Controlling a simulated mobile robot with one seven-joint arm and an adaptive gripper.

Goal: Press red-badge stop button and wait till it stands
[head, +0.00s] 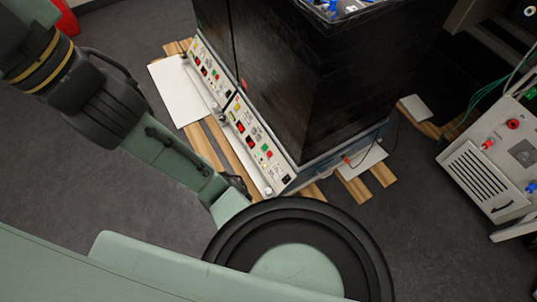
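The shaker bioreactor is a tall dark cabinet (275,70) on a low base. Two pale control panels run along its lower left side, a far panel (208,72) and a near panel (256,143). Each carries small yellow, red, green and black parts. Red parts show on the far panel (204,72) and on the near panel (269,154). They are too small to tell which one is the red-badge stop button, or whether anything is lit or moving. My arm lies to the left of the panels and runs out of the picture at the upper left. My gripper is not in view.
The cabinet stands over wooden slats (216,145) and white plates (179,90) on the grey floor (110,200). A white-grey unit (490,165) with red and blue connectors stands at the right, with green cables. A red object (66,16) is at the upper left. The left floor is open.

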